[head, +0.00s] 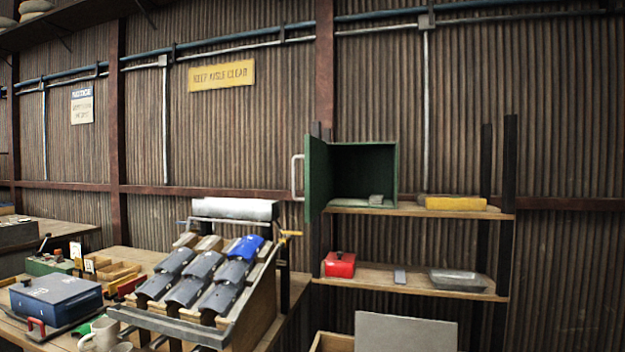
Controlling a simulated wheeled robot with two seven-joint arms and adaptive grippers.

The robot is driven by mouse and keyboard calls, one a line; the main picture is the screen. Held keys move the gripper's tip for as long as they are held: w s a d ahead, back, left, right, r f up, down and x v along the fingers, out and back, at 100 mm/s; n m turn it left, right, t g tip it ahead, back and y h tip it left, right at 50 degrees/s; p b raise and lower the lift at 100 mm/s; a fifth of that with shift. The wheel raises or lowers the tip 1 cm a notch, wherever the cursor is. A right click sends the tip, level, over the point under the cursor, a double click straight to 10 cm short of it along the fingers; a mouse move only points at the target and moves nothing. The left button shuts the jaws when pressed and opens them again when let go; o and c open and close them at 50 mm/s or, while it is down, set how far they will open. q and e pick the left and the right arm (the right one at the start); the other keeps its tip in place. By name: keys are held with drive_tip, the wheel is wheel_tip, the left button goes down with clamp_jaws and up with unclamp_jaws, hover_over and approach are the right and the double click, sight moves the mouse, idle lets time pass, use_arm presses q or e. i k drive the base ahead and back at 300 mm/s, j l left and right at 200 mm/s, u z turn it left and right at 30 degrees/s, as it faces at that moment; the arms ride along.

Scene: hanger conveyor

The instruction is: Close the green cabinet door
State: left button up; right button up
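The green cabinet (366,147) stands on the upper shelf at the right of the head view. Its door (318,178) is open, swung out on the cabinet's left side toward me. A pale bar handle (296,178) sits on the door's left-facing side. Neither of my grippers shows in the head view.
The shelf (412,211) also holds a yellow block (455,203). A red box (340,264) and a metal tray (458,280) sit on the lower shelf. A sloped rack (255,310) with grey and blue curved pieces stands left of the shelves. A grey panel (405,332) stands below.

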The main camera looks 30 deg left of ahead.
sight(314, 155)
drive_tip(key=j, duration=1.1)
drive_tip(key=k+j, duration=0.15)
drive_tip(key=j, duration=0.95)
